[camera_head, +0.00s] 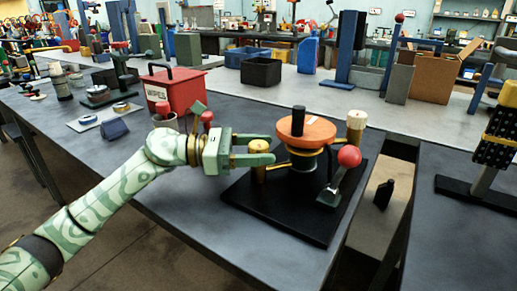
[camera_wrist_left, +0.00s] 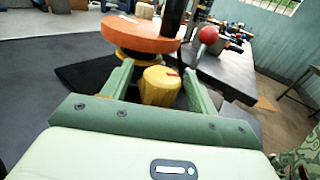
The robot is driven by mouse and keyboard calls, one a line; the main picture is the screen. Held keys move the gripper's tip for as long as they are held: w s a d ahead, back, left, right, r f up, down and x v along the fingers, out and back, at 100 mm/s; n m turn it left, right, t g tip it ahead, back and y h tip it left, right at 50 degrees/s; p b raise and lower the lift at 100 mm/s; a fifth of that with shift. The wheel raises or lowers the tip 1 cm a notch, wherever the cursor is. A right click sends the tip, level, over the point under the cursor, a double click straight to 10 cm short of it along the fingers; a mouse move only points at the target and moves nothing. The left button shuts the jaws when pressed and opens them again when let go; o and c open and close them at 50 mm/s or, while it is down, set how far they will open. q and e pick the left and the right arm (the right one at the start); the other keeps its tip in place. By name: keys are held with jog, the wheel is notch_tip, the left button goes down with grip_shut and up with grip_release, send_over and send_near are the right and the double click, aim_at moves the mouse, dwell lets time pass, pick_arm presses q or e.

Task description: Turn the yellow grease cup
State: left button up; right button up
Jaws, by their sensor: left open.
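The yellow grease cup (camera_head: 259,174) stands at the left side of an orange-topped device (camera_head: 306,131) on a black base plate (camera_head: 290,218). My left gripper (camera_head: 263,149) reaches in from the left, with its green fingers around the cup's place. In the left wrist view the yellow cup (camera_wrist_left: 160,86), with a small red mark on top, sits between the two open fingers (camera_wrist_left: 154,92). A gap shows beside the cup, and I cannot tell whether either finger touches it. My right gripper is not in view.
A red-knobbed lever (camera_head: 349,157) stands at the device's right, and a tan cylinder (camera_head: 355,127) rises behind it. A red WIPES box (camera_head: 172,91) is at the back left. The grey bench (camera_head: 190,198) in front of the plate is clear.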

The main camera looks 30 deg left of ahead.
pick_arm(q)
jog(key=p+v, duration=0.2)
jog(key=v, duration=1.3)
jog(key=shift+s+a+p, duration=0.2)
jog(key=shift+a+p, duration=0.15)
jog(key=shift+p, duration=0.05)
jog(key=shift+s+a, duration=0.1)
jog(key=shift+a, duration=0.1)
jog(key=shift+f, duration=0.1)
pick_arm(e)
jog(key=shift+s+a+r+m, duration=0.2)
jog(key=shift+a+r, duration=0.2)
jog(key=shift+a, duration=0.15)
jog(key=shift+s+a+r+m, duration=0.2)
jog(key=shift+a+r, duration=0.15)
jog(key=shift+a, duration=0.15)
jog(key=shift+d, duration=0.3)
